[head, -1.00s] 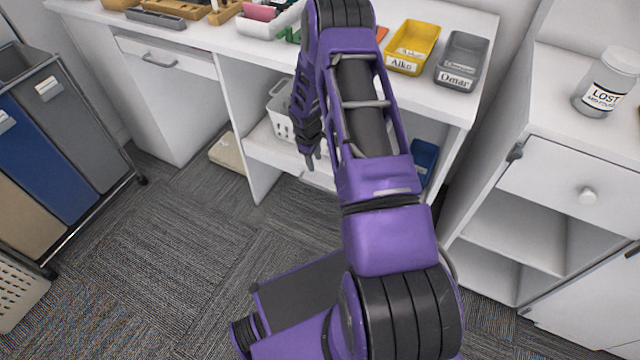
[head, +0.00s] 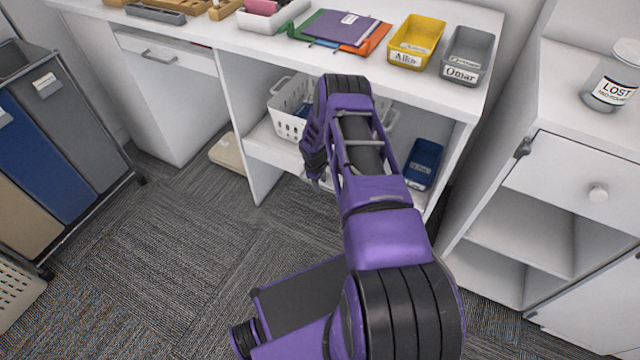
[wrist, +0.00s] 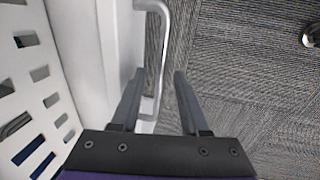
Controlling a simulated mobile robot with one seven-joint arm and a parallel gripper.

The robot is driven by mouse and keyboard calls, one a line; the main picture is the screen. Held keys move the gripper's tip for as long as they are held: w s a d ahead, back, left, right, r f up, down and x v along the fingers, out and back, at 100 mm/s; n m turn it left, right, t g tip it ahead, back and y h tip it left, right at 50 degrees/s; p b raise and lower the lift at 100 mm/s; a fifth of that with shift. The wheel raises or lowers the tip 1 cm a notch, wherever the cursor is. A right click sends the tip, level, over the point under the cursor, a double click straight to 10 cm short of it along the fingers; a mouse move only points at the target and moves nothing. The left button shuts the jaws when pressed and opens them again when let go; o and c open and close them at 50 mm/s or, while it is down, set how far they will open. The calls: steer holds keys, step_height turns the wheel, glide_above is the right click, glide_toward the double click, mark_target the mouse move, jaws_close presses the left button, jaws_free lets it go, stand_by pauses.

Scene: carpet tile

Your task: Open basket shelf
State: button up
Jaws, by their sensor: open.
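The basket shelf (head: 262,148) is a white board low under the desk, with a white slotted basket (head: 287,122) on it. In the wrist view the basket (wrist: 35,75) is at the left, beside the shelf's white front (wrist: 115,50). A grey bar handle (wrist: 164,50) stands out from that front. My gripper (wrist: 160,72) is open, with one finger on each side of the handle's lower part. I cannot tell whether either finger touches it. In the head view my gripper (head: 320,184) is at the shelf's front, and my arm hides the handle.
A blue bin (head: 423,163) stands right of my arm under the desk. A drawer cabinet (head: 165,100) is at the left, and a white cabinet (head: 560,160) at the right. Open carpet (head: 190,240) lies in front of the shelf.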

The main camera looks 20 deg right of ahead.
jaws_close()
stand_by(1.4)
